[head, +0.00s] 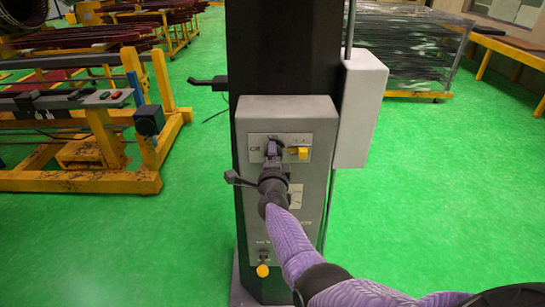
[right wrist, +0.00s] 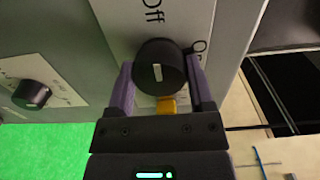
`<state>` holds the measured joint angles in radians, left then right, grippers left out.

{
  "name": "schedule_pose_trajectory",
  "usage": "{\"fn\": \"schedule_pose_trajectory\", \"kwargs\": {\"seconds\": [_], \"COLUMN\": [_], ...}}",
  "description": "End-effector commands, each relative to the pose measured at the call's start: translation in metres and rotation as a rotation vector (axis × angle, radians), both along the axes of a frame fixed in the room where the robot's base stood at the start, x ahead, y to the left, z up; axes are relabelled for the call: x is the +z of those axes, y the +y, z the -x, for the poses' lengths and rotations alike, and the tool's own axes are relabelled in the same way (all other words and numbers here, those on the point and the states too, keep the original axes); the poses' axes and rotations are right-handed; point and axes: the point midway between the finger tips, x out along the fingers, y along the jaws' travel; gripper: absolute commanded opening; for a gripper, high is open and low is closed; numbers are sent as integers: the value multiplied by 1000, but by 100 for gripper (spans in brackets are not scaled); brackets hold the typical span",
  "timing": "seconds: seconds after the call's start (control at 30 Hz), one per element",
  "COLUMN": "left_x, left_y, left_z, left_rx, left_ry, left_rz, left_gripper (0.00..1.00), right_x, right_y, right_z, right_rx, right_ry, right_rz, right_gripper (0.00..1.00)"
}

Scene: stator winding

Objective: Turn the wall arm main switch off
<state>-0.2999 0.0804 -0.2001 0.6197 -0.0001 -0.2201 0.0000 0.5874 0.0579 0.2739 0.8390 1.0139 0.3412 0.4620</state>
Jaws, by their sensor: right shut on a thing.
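The main switch is a round black knob (right wrist: 160,66) with a white mark, on a grey control panel (head: 312,112) fixed to a dark column. In the right wrist view, "Off" is printed above the knob and "On" to its right. I cannot tell exactly which label the mark points to. My right gripper (head: 272,150) reaches the upper part of the panel and hides most of the knob in the head view. In the right wrist view its two purple fingers (right wrist: 162,88) are shut on the knob, one on each side. My left gripper is not in view.
A yellow switch (head: 299,153) sits just right of the knob. A yellow knob (head: 262,270) is low on the panel, and another black knob (right wrist: 31,94) shows in the wrist view. A grey box (head: 360,108) juts out at right. Green floor (head: 440,190) is open to the right.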

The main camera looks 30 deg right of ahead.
Motion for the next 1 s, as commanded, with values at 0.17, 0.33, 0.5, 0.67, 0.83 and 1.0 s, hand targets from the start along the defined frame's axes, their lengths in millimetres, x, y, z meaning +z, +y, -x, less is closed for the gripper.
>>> {"fn": "schedule_pose_trajectory", "kwargs": {"seconds": [0.17,0.33,0.5,0.67,0.83,1.0], "left_x": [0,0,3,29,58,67], "left_y": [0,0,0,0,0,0], "left_z": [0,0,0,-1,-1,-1], "left_rx": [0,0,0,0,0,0], "left_ry": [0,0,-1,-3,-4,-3], "left_rz": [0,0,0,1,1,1], "left_gripper": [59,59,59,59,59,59], "right_x": [-2,-1,0,6,5,1], "right_y": [0,0,1,14,36,50], "right_z": [0,0,2,22,58,81], "right_rx": [1,1,1,2,2,2], "right_ry": [5,3,2,6,6,4], "right_rz": [0,1,0,0,-1,-1], "right_gripper": [82,100,100,100,100,100]}}
